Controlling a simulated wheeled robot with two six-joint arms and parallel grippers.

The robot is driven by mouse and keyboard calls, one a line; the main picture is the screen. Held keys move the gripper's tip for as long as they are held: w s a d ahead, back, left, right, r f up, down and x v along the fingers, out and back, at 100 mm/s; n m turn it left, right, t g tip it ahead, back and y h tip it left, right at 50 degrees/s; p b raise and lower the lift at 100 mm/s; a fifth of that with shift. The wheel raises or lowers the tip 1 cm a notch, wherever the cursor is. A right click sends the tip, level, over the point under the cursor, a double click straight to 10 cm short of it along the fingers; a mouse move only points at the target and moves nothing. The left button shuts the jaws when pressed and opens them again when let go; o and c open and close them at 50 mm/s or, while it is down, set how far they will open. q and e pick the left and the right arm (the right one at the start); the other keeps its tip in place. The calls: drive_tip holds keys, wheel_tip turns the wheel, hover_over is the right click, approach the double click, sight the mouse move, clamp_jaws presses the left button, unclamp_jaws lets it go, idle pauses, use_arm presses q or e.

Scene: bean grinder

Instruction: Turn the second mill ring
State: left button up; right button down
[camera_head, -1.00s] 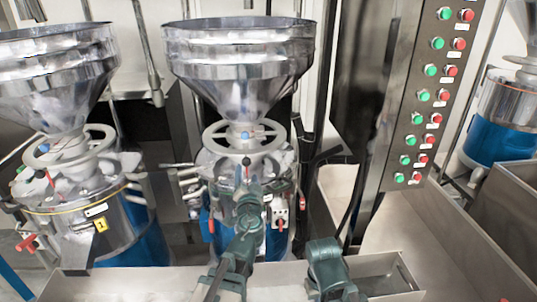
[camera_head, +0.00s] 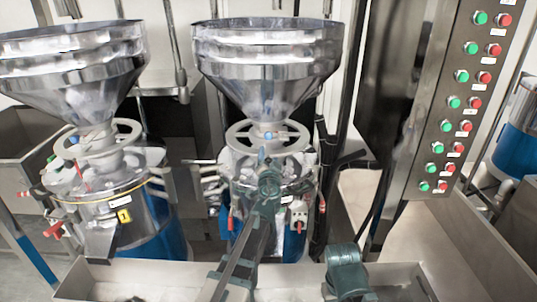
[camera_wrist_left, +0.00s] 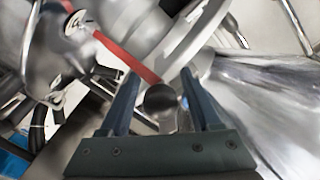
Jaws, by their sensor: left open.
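The second mill stands in the middle of the head view, with a wide steel hopper (camera_head: 268,50) on top. Its ring (camera_head: 238,136), a pale grey spoked handwheel, sits below the hopper. My left gripper (camera_head: 270,172) is in front of the mill, just below the ring; its own arm hides the fingertips there. In the left wrist view my left gripper (camera_wrist_left: 160,84) is open. A dark round knob (camera_wrist_left: 160,98) shows between its fingers, with the grey ring (camera_wrist_left: 190,45) just beyond; I cannot tell if they touch.
Another mill with its own ring (camera_head: 97,150) stands to the left. A panel of green and red buttons (camera_head: 455,110) is on the right. A red lever (camera_wrist_left: 122,55) passes close to the left finger. A steel trough edge (camera_head: 150,265) runs along the front.

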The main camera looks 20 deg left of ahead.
use_arm(q)
drive_tip(key=shift+x, duration=1.25)
clamp_jaws()
idle(0.4)
